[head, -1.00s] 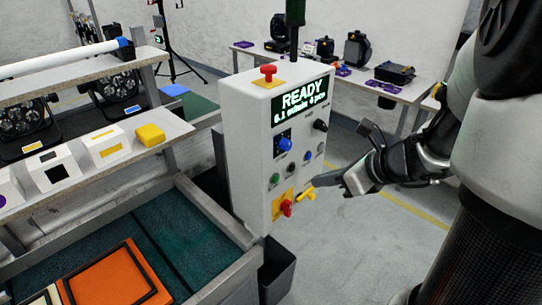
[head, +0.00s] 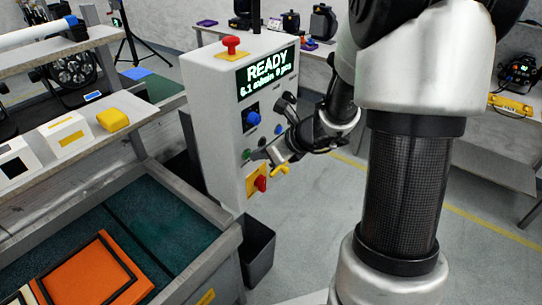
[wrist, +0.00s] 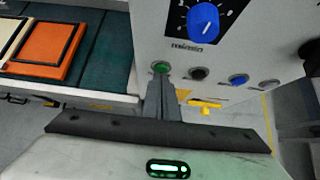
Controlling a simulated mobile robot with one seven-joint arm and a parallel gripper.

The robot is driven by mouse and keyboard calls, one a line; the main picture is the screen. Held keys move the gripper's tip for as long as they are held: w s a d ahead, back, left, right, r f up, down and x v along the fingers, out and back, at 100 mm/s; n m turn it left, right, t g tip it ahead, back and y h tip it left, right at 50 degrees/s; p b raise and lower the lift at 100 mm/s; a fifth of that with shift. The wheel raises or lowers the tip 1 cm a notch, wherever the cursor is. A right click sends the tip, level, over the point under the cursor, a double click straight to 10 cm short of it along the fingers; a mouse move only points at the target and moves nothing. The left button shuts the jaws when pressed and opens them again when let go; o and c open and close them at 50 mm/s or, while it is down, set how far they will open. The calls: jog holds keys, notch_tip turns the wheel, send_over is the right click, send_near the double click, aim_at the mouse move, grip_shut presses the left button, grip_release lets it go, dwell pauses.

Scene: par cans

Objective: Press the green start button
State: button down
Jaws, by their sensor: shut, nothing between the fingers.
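The green start button (head: 246,154) is on the front of the white control box (head: 214,115), low on its left side. In the wrist view the green button (wrist: 161,67) shows just beyond my fingertips. My gripper (head: 260,155) is shut and empty, with its tips close to the button, just right of it in the head view. In the wrist view the shut fingers (wrist: 156,84) point at the button and their tips hide its lower edge. I cannot tell whether they touch it. The box display (head: 267,69) reads READY.
A blue dial (wrist: 205,18) sits above the button; a black button (wrist: 198,73) and a blue button (wrist: 238,80) sit to its right. A yellow handle (head: 280,169) and a red switch (head: 260,183) are below. A red mushroom knob (head: 231,45) is on top. A conveyor frame stands left.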

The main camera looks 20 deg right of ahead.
jog(key=shift+w+a, duration=0.25)
jog(key=shift+w, duration=0.05)
